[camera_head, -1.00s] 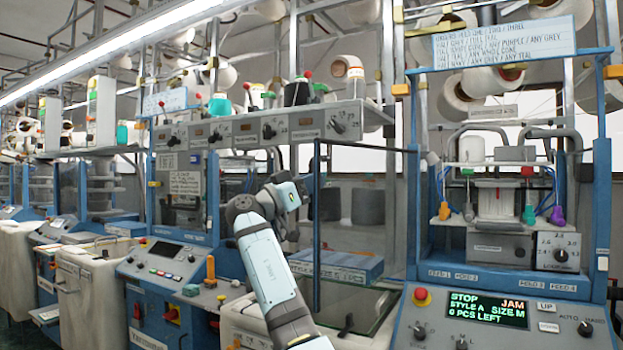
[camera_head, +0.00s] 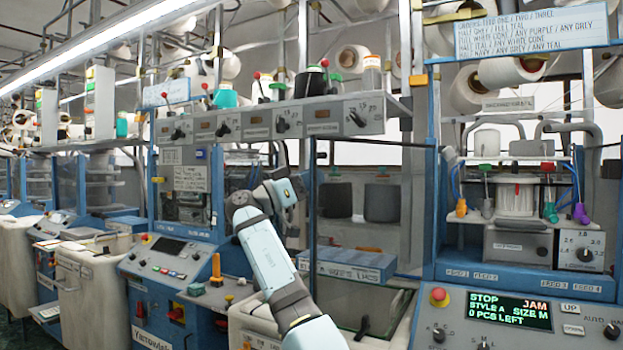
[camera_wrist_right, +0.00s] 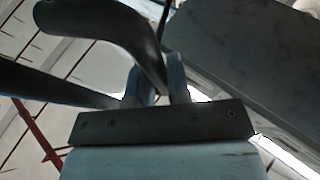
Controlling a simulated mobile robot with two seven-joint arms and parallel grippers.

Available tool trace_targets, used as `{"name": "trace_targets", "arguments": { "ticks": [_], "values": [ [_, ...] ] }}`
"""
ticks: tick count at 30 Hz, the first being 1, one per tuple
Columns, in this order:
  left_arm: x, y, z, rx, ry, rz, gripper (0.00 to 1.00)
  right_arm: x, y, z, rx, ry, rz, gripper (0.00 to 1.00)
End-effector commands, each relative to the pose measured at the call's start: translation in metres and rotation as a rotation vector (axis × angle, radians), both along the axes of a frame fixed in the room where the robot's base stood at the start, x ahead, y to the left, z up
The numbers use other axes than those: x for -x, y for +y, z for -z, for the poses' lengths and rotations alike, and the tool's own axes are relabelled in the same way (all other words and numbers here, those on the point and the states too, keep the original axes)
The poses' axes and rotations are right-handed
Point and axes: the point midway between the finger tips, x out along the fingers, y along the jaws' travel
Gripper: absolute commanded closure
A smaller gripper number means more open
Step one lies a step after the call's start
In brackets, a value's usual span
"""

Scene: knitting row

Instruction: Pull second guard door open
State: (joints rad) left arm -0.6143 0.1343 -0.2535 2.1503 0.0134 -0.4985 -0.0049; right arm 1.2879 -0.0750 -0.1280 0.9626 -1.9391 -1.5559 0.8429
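A clear guard panel with a thin dark frame (camera_head: 315,228) stands in the middle of the head view, between two blue knitting machines. I cannot tell how far it is swung. My right arm reaches up to its near edge, and my right gripper (camera_head: 301,187) is at the frame there, its fingertips mostly hidden by the wrist. In the right wrist view, a dark curved bar, looking like a door handle (camera_wrist_right: 118,25), runs down between the two fingers of my right gripper (camera_wrist_right: 153,80). The fingers are close together around it. My left gripper is not in view.
The right machine's display (camera_head: 508,311) reads STOP, JAM, 0 PCS LEFT. The left machine's control panel (camera_head: 172,262) is beside my arm. A blue-topped box (camera_head: 345,264) lies behind the arm, and a shelf with knobs (camera_head: 262,126) hangs above. White bins (camera_head: 90,290) stand left.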

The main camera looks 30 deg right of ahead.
Motion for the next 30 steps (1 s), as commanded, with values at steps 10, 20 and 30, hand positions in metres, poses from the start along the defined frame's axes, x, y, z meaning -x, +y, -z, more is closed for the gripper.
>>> {"name": "trace_targets", "arguments": {
  "ticks": [10, 20, 30],
  "values": [
    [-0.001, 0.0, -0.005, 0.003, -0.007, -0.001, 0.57, 0.0, 0.0, 0.0, -0.001, 0.001, 0.0, 0.74],
    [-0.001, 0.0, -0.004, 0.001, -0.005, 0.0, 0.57, -0.006, 0.045, 0.019, 0.001, 0.003, -0.003, 0.74],
    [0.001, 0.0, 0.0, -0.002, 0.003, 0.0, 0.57, -0.014, 0.109, 0.046, 0.0, 0.004, -0.001, 0.74]
  ]
}}
